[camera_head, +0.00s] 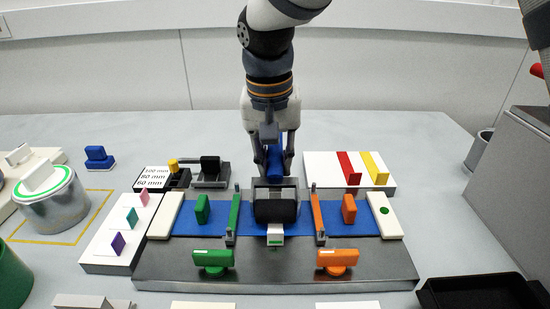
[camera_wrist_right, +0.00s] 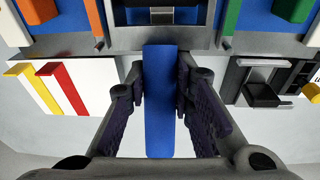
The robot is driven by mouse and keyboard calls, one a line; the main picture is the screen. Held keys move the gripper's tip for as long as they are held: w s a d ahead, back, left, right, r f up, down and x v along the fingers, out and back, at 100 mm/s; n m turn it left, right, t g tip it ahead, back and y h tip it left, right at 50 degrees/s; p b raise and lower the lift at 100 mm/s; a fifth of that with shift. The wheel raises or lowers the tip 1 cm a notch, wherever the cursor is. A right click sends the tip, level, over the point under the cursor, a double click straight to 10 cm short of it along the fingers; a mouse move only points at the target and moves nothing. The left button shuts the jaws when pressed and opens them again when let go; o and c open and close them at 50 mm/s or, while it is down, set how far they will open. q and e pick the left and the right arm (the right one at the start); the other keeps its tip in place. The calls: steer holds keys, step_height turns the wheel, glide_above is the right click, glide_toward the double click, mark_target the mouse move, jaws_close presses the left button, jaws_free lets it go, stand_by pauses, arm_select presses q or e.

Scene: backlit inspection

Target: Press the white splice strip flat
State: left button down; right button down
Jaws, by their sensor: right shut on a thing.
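My right gripper (camera_head: 274,150) reaches down from the top, behind the grey splicing station (camera_head: 300,270). It is shut on a blue handle (camera_head: 274,157), which also shows between the fingers in the right wrist view (camera_wrist_right: 160,100). In front of the handle a black block (camera_head: 276,210) stands in the middle of the station, between two blue sheets (camera_head: 220,221). A small white piece (camera_head: 275,229) with a green mark shows at the block's front edge; it may be an end of the white splice strip. The rest of it is hidden. My left gripper is out of view.
Green (camera_head: 234,217) and orange (camera_head: 318,217) bars flank the middle. Green and orange knobs stand on the station. A white board with red and yellow strips (camera_head: 375,168) lies right of the gripper; a black tool (camera_head: 211,172) lies left. A black tray (camera_head: 480,293) is at front right.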

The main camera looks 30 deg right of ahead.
steer(key=shift+s, duration=0.1)
steer(key=shift+s+a, duration=0.25)
steer(key=shift+s, duration=0.2)
steer(key=shift+s, duration=0.1)
stand_by(0.3)
steer(key=shift+s+a, duration=0.25)
steer(key=shift+s, duration=0.2)
steer(key=shift+w+d+r, duration=0.15)
steer(key=shift+w+r, duration=0.15)
steer(key=shift+r, duration=1.05)
steer(key=shift+w+d+r, duration=0.15)
steer(key=shift+w+r, duration=0.15)
steer(key=shift+r, duration=1)
steer(key=shift+w+d+r, duration=0.15)
steer(key=shift+w+r, duration=0.15)
steer(key=shift+r, duration=1.05)
